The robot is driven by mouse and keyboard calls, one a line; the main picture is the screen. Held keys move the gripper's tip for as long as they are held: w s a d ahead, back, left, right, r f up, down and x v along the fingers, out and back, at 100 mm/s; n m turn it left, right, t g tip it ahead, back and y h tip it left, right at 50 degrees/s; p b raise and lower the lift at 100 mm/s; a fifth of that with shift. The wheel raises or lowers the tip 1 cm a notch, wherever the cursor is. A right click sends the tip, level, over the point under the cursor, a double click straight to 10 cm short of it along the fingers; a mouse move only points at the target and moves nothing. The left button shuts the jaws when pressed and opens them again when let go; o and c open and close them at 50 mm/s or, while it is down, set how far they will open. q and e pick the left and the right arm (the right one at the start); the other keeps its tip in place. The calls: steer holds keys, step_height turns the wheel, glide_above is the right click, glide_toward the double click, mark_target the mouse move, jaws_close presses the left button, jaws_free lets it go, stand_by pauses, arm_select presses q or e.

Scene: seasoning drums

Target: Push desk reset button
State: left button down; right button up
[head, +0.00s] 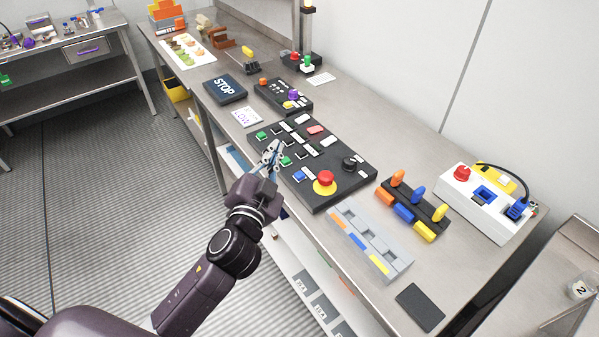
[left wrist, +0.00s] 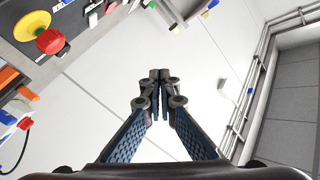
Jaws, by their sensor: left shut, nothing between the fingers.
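A black control panel (head: 345,190) lies on the steel desk. It carries a green button (head: 262,135), another green button (head: 286,161), a blue button (head: 299,175), a red mushroom button (head: 325,179) on a yellow base and a black knob (head: 349,163). I cannot read which one is the reset button. My left gripper (head: 274,146) is shut and empty, over the panel's left part near the green buttons; its fingers partly hide that area. In the left wrist view the closed fingertips (left wrist: 160,76) show against the wall, with the red mushroom button (left wrist: 50,41) at upper left. My right gripper is not in view.
A STOP pad (head: 225,89) and a smaller panel (head: 284,97) lie farther back. A grey tray with coloured strips (head: 370,240), a rack of coloured handles (head: 412,208) and a white box (head: 484,203) stand nearer on the right. The floor at left is clear.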

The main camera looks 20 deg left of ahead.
arm_select(q)
steer(key=w+d+r+m+t+h, duration=0.3)
steer(key=d+r+m+h, duration=0.45)
steer(key=r, duration=0.35)
steer(key=d+m+g+h, duration=0.75)
steer(key=d+m, duration=0.25)
steer(key=m, duration=0.3)
steer(key=w+a+f+m+g+y, duration=0.2)
steer(key=f+m, duration=0.1)
steer(key=f, duration=0.3)
steer(key=w+a+f+m+g+y, duration=0.1)
steer(key=w+f+m+g, duration=0.1)
steer(key=f, duration=0.3)
steer(key=w+a+f+y, duration=0.1)
steer(key=a+f+y, duration=0.1)
steer(key=a, duration=0.4)
steer(key=w+a+f+g+y, duration=0.1)
steer(key=w+a+f+y, duration=0.1)
steer(key=a, duration=0.4)
steer(key=shift+w+a+f+y, duration=0.3)
steer(key=shift+f+y, duration=0.2)
steer(key=shift+y, duration=0.7)
steer(key=shift+f, duration=0.1)
